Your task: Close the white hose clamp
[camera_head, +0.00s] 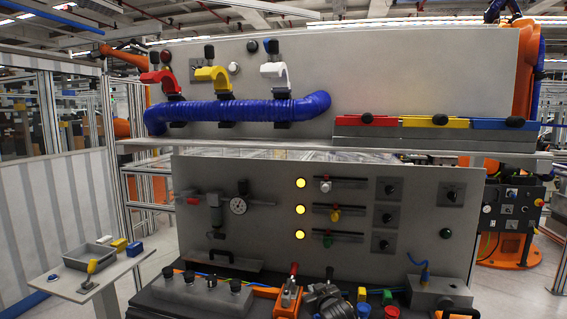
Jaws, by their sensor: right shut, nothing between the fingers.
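The white hose clamp (274,71) stands at the upper panel, third from the left in a row of clamps on the blue hose (240,109). Its curved white arm is raised above the hose, with a black knob on top, so it looks open. A yellow clamp (215,76) and a red clamp (163,80) stand to its left, also with raised arms. My right gripper (328,296) is low at the bottom centre, dark grey, shut and empty, far below the white clamp. My left gripper is not in view.
The lower panel holds a gauge (238,206), sliders and black knobs. Red, yellow and blue lidded blocks (435,122) sit on the shelf at right. A red-handled clamp (289,290) is close to my right gripper. A side table (88,276) stands at left.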

